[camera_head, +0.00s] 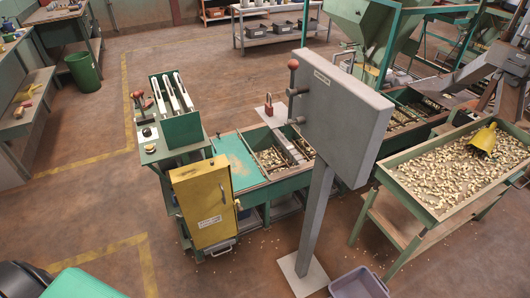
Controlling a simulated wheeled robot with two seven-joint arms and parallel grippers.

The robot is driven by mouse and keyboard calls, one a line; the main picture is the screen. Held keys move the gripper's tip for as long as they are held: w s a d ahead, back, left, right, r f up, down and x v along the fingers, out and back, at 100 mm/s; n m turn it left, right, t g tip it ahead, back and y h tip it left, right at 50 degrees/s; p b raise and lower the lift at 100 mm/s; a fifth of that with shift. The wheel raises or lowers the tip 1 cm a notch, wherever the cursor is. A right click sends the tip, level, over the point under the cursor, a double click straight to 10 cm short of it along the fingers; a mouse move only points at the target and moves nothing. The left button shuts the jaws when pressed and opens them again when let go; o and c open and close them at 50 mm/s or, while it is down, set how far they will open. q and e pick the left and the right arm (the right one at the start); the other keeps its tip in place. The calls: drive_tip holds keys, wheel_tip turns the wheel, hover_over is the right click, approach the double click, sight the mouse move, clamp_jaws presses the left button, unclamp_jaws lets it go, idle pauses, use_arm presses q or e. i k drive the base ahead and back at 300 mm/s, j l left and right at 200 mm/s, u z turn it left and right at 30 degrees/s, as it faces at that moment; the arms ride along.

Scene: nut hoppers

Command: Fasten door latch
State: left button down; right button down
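A yellow cabinet door (196,207) with a white label stands at the front of the green machine, left of the picture's middle. A thin latch or handle (223,193) shows near the door's right edge; it is too small to tell whether it is fastened. A small metal handle (222,248) sits below the door. I cannot tell whether the door is fully closed or slightly ajar. Neither of my grippers is in view.
A grey panel (342,107) on a post (316,220) stands right of the door. A tray of nuts (419,208) is at the right, and a purple-grey bin (358,284) is at the bottom. Open floor lies in front and left of the door.

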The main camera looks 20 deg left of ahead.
sight(240, 210)
drive_tip(key=u, duration=0.9)
